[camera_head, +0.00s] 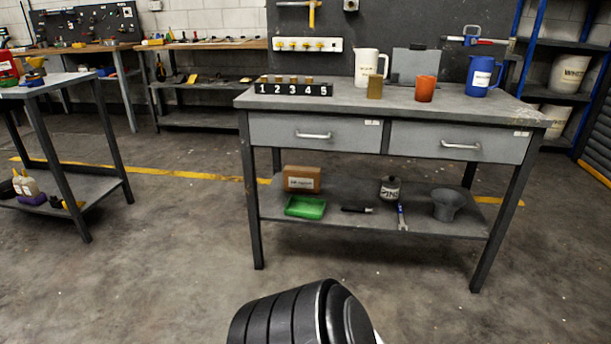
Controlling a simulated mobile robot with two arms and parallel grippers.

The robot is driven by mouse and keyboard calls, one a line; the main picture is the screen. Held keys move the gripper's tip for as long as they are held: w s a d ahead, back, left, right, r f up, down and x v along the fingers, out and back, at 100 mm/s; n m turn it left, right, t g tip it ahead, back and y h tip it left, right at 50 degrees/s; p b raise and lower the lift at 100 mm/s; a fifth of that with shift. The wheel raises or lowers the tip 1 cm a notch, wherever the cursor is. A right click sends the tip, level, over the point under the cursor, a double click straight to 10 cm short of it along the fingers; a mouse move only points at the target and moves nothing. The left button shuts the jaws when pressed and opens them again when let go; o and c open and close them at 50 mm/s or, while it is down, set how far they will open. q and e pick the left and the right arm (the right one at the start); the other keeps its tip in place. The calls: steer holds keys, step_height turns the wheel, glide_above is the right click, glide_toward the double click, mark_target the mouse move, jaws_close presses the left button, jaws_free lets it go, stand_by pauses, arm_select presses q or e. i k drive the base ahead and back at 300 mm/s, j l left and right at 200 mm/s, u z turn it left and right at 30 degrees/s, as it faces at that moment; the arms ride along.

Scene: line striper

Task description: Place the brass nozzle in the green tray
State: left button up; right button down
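The green tray (305,207) lies on the lower shelf of the workbench, toward its left side, and looks empty. A black rack numbered 1 to 5 (296,90) stands on the bench top at the left, with several small brass-coloured pieces (280,78) along its top. A larger brass-coloured block (375,86) stands right of the rack. I cannot tell for sure which of these is the brass nozzle. Neither gripper is in view. A black ribbed part of my own body shows at the bottom middle.
The workbench (440,108) has two closed drawers. An orange cup (425,88), white jug (368,66) and blue jug (480,76) stand on top. A cardboard box (302,178), labelled pot (390,188), wrench (402,217) and grey bucket (446,204) share the lower shelf. The floor in front is clear.

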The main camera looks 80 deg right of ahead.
mark_target(314, 211)
steer(key=k+z, duration=0.15)
steer(key=k, duration=0.45)
steer(key=k+l+z, duration=0.15)
steer(key=k, duration=0.4)
steer(key=z, duration=2.1)
steer(key=i+j+z, duration=0.75)
steer(key=j+z, duration=0.15)
steer(key=i+j+z, duration=0.15)
steer(key=j+z, duration=0.15)
steer(key=i+j, duration=0.1)
steer(key=j, duration=0.25)
steer(key=i+j, duration=0.1)
steer(key=j, duration=0.25)
steer(key=i+j, duration=0.1)
steer(key=j, duration=0.25)
steer(key=i, duration=1)
